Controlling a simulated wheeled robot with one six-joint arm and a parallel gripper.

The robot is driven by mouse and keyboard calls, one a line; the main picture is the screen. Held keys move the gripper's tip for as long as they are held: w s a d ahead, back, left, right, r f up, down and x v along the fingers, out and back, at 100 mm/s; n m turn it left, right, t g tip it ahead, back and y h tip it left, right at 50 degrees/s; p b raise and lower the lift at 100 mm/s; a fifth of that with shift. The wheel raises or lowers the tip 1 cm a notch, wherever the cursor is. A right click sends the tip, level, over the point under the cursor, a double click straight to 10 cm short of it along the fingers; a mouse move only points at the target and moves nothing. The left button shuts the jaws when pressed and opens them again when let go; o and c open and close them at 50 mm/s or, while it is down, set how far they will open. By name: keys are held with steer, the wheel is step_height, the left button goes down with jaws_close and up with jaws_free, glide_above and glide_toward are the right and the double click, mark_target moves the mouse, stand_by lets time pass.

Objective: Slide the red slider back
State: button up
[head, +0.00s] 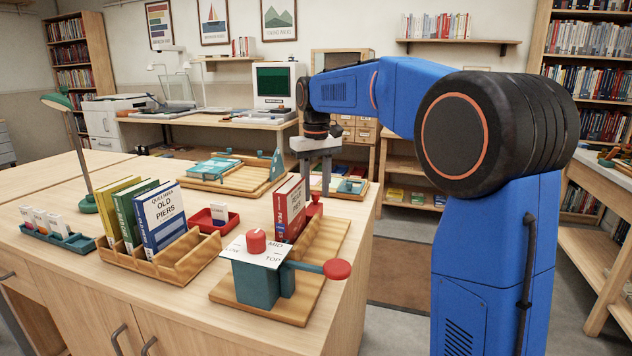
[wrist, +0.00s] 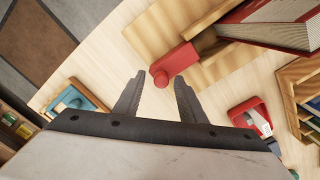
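The red slider (head: 315,207) is at the far end of the wooden book rack (head: 322,247), behind the upright red book (head: 289,208). In the wrist view the slider (wrist: 182,57) shows as a red block with a round knob (wrist: 160,78). My gripper (head: 316,183) points down at the rack's far end. In the wrist view my gripper (wrist: 158,76) is open, with one finger on each side of the knob in the picture. I see gaps between the knob and both fingers. I cannot tell if the fingertips are down at knob height. The book hides part of the slider in the head view.
A teal box (head: 257,284) with a MID/TOP plate and red-ended lever (head: 337,269) stands at the rack's near end. To the left are a rack of books (head: 187,268) and a red tray (head: 234,222). A wooden tray (head: 262,184) lies behind.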

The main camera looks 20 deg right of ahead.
step_height(320, 180, up, 17)
steer(key=shift+r, duration=0.2)
stand_by(0.4)
stand_by(0.3)
steer(key=s+d+f+t, duration=0.1)
steer(key=s+f, duration=0.3)
steer(key=s, duration=0.3)
steer(key=s+d+f+m+t, duration=0.1)
steer(key=s+f, duration=0.3)
steer(key=s, duration=0.3)
steer(key=s+d+f+t, duration=0.1)
steer(key=s+f, duration=0.3)
steer(key=s, duration=0.3)
steer(key=s+d+f+t, duration=0.1)
steer(key=s+f, duration=1.6)
steer(key=f, duration=0.3)
steer(key=shift+f+m+t, duration=0.15)
steer(key=shift+m+t, duration=0.25)
